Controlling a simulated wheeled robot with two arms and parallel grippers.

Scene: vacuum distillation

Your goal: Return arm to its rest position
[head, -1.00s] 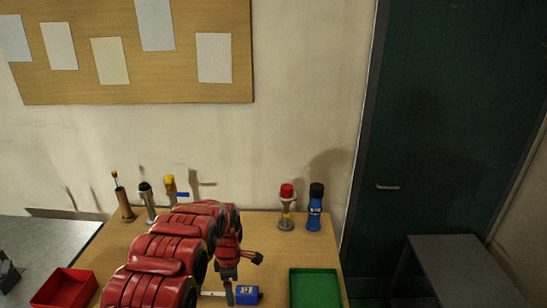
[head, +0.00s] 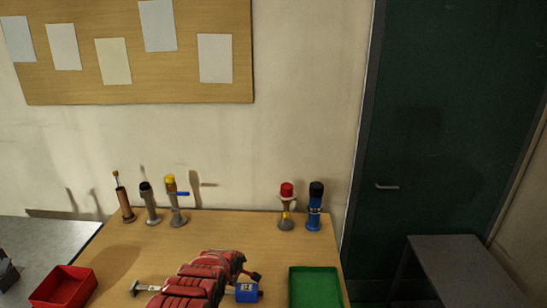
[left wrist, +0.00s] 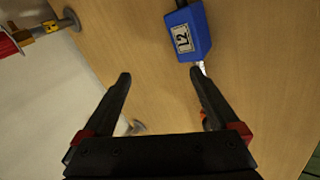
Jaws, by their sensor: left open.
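My left arm comes in from the bottom of the head view, over the wooden table (head: 240,226). Its gripper (head: 257,277) is small and dark there, above the table's front part. In the left wrist view the gripper (left wrist: 160,78) is open, with nothing between its two black fingers. A blue block labelled L2 (left wrist: 188,32) lies just beyond the right fingertip in that view, apart from the jaws as far as I can tell. It also shows in the head view (head: 247,292), beside my arm and partly hidden. My right gripper is not in view.
Several upright fittings stand at the table's back, including a yellow-topped one (head: 174,203), a red-topped one (head: 286,208) and a blue one (head: 315,212). A green tray (head: 315,270) is at the right, a red bin (head: 64,287) at the left. The table's middle is clear.

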